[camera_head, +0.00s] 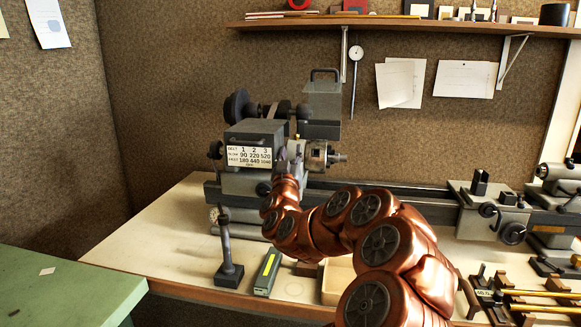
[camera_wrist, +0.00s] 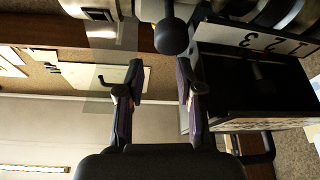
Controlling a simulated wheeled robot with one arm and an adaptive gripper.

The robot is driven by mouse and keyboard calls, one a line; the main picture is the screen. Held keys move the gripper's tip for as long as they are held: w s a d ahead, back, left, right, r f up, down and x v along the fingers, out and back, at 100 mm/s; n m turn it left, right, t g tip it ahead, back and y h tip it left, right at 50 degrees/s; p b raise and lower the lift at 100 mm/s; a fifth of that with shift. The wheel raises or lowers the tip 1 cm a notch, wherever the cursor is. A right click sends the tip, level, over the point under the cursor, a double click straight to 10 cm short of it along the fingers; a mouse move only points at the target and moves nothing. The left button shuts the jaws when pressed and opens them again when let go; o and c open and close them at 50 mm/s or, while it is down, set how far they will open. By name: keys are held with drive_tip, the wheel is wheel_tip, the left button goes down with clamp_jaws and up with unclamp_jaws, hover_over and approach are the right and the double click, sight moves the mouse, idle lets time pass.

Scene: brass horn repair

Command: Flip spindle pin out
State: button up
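The grey lathe headstock (camera_head: 258,135) carries a white speed plate (camera_head: 250,156). The plate's side also shows, turned, at the right of the wrist view (camera_wrist: 262,38). The spindle nose (camera_head: 318,156) is on the headstock's right. My gripper (camera_head: 289,150) is in front of the headstock, near the spindle. In the wrist view its two fingers (camera_wrist: 160,75) are apart with nothing between them. A dark ball-ended knob (camera_wrist: 171,37) shows just beyond the fingertips, apart from them. I cannot tell which part is the spindle pin.
The lathe bed (camera_head: 380,190) runs right to the carriage (camera_head: 490,205). A dark upright post (camera_head: 228,262) and a green-grey block with a yellow label (camera_head: 267,274) stand on the bench front. A light tray (camera_head: 338,282) is partly behind my arm. A green table (camera_head: 60,290) is at left.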

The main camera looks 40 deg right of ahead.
drive_tip(key=shift+r, duration=2.65)
drive_tip(key=shift+a, duration=0.1)
